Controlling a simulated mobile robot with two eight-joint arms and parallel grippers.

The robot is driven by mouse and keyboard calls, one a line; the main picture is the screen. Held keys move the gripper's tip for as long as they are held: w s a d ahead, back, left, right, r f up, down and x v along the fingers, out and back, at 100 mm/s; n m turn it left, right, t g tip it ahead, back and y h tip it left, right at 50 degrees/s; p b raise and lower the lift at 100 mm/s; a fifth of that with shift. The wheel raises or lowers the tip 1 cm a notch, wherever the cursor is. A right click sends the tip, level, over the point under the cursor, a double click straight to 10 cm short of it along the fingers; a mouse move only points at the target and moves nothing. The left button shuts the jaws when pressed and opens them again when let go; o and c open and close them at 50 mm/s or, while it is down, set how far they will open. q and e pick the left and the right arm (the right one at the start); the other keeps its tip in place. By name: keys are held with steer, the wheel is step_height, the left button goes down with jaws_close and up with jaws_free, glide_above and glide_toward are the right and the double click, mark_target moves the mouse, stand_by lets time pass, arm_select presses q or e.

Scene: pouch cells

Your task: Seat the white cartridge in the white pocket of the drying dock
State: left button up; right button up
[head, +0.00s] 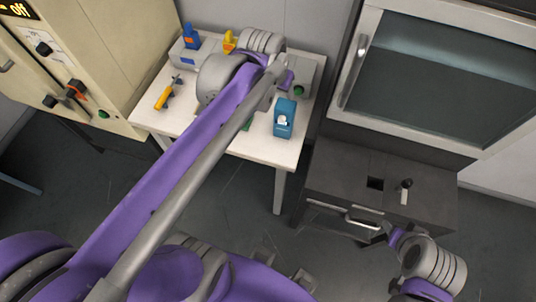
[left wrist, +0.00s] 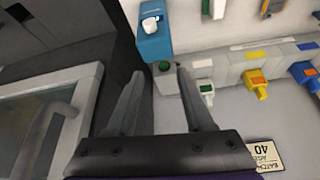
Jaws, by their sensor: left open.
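The white cartridge (left wrist: 204,88) stands at the drying dock (left wrist: 228,70), in line with the yellow and blue cartridges. It is by a white mark, apparently at the white pocket; I cannot tell how deep it sits. In the head view my left arm hides it, and part of the dock (head: 184,59) shows. My left gripper (left wrist: 160,74) is open and empty, its tips near the dock's green button (left wrist: 164,66). The white cartridge is just right of its right finger. My right gripper (head: 378,238) is by the dark cabinet; its jaw opening is unclear.
The yellow cartridge (head: 230,40) and blue cartridge (head: 190,38) stand at the dock. A blue tissue box (head: 284,119) is near the table's right side. A yellow-handled tool (head: 165,95) lies at the left of the white table (head: 205,122). A dark cabinet (head: 335,170) stands right.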

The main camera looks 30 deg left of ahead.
arm_select(q)
steer(key=s+d+f, duration=0.2)
steer(key=s+f, duration=0.3)
steer(key=s, duration=0.2)
steer(key=s+d+f+m, duration=0.1)
steer(key=s+d+f, duration=0.2)
steer(key=s+f, duration=0.2)
steer(key=shift+s+h, duration=0.3)
steer(key=shift+s, duration=0.9)
